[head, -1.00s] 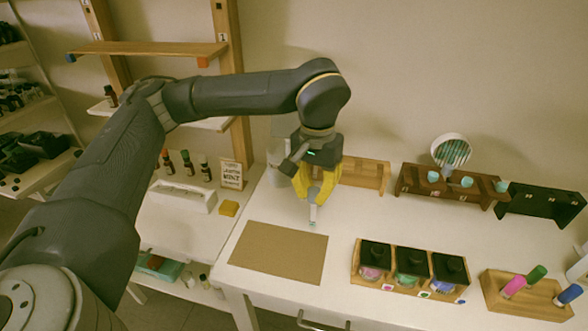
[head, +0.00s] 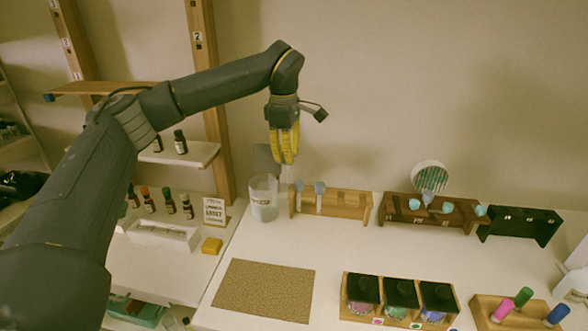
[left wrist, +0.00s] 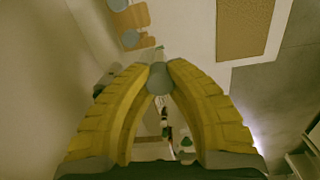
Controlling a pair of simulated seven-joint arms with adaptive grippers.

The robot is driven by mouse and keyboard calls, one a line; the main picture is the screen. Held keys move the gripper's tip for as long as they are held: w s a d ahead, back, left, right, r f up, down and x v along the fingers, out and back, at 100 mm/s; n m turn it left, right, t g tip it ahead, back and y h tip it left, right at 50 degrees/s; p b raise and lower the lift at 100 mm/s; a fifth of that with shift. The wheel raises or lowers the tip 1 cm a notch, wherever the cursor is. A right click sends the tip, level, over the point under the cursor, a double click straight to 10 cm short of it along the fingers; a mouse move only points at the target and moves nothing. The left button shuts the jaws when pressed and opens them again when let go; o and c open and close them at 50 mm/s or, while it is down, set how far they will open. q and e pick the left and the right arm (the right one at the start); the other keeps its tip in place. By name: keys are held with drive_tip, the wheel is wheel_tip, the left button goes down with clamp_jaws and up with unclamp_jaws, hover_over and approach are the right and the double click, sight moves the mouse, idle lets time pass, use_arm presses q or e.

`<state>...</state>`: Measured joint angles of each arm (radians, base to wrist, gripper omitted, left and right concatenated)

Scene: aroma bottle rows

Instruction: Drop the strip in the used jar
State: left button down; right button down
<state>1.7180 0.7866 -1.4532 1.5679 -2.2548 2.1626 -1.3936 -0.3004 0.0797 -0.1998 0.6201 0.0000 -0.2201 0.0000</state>
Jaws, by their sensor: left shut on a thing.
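My left gripper (head: 285,158) points down with its yellow fingers closed, high above the back of the white table. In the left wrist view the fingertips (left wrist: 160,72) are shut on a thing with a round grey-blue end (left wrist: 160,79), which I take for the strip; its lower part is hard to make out. The clear jar (head: 263,200), with a small label too blurred to read, stands upright on the table below and slightly left of the gripper. The held thing is above the jar's height and outside it. My right gripper is not in view.
A wooden rack (head: 345,204) with two grey-topped sticks stands right of the jar. A brown mat (head: 264,290), black-capped bottles (head: 401,292) and a round mirror (head: 430,176) are on the table. A small sign (head: 215,211) stands left of the jar.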

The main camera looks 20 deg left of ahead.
use_arm(q)
drive_tip(key=w+a+n+g+y, duration=0.15)
drive_tip(key=a+n, duration=0.25)
drive_tip(key=n, duration=0.8)
drive_tip(key=w+a+n+t, duration=0.1)
drive_tip(key=w+a+n, duration=0.25)
drive_tip(key=n, duration=0.75)
drive_tip(key=shift+g, duration=0.25)
drive_tip(key=shift+s+a+f, duration=0.15)
drive_tip(key=shift+f, duration=1.35)
drive_tip(key=shift+s+a+f, duration=0.1)
drive_tip(key=shift+s+f, duration=0.1)
drive_tip(key=shift+f, duration=1.25)
drive_tip(key=shift+s+a+f, duration=0.15)
drive_tip(key=shift+f, duration=1.35)
drive_tip(key=c, duration=1.3)
unclamp_jaws()
wheel_tip(320, 180, up, 12)
drive_tip(key=d, duration=0.1)
drive_tip(key=shift+w+d, duration=0.15)
